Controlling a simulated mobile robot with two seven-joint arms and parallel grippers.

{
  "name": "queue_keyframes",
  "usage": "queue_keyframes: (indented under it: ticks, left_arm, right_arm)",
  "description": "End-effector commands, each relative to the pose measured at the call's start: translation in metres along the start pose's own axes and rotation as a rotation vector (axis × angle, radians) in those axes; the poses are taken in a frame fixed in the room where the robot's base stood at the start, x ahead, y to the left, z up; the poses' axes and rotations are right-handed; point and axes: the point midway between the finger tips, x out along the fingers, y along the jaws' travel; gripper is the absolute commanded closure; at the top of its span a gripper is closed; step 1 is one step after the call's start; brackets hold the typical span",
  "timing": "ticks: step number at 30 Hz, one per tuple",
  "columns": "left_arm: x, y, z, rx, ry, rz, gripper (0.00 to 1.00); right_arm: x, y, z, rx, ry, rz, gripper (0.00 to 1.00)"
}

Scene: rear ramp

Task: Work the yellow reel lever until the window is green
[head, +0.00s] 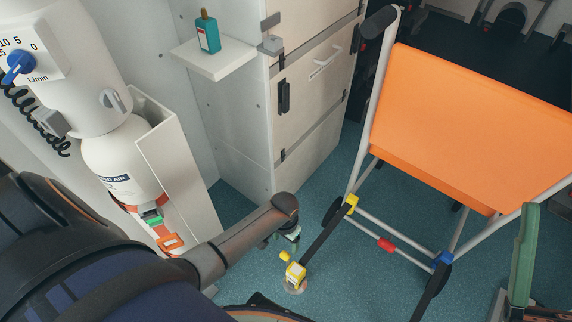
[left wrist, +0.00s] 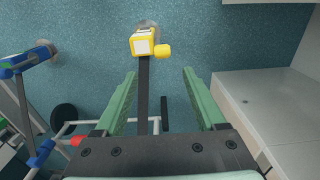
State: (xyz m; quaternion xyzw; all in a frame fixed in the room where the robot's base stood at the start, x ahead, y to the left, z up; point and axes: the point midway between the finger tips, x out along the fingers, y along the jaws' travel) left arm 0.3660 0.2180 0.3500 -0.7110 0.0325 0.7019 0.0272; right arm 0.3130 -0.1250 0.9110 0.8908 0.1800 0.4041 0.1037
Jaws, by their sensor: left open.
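The yellow reel (head: 296,272) sits on the floor at the lower middle in the head view, with a black strap running from it to the chair frame. It also shows at the top of the left wrist view (left wrist: 141,34). Its window (left wrist: 143,46) looks whitish, not green. The yellow lever knob (left wrist: 163,51) sticks out at the reel's side. My left gripper (head: 288,240) is open above the reel; in the left wrist view, its green fingers (left wrist: 160,73) are apart and empty, short of the knob. A green finger, apparently my right gripper's (head: 524,252), shows at the right edge.
The orange-seated chair (head: 470,125) stands at the right, with yellow, red and blue fittings on its frame. A blue reel (left wrist: 28,60) lies to the left in the left wrist view. A white cabinet (head: 310,110) and gas cylinder (head: 122,165) flank the floor.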

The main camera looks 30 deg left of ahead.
Motion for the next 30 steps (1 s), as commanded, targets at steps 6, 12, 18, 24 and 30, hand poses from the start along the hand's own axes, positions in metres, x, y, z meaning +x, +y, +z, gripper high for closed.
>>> queue_keyframes:
  ticks: [6, 12, 18, 24, 30]
  left_arm:
    - [0.016, -0.001, 0.001, -0.005, -0.018, 0.000, 0.28]
    - [0.054, -0.001, 0.002, -0.005, -0.018, -0.001, 0.28]
    - [0.091, -0.001, 0.001, -0.004, -0.015, -0.002, 0.28]
    - [0.116, -0.001, 0.002, -0.003, -0.015, -0.002, 0.28]
    - [0.126, -0.001, 0.002, -0.003, -0.014, -0.001, 0.28]
  right_arm:
    - [-0.007, -0.004, 0.000, 0.004, 0.028, -0.004, 0.31]
    - [-0.023, -0.015, 0.018, 0.040, 0.021, -0.007, 0.31]
    - [-0.040, -0.026, 0.037, 0.061, 0.007, -0.014, 0.31]
    - [-0.052, -0.035, 0.050, 0.043, -0.004, -0.024, 0.31]
    - [-0.057, -0.038, 0.056, 0.032, -0.010, -0.030, 0.31]
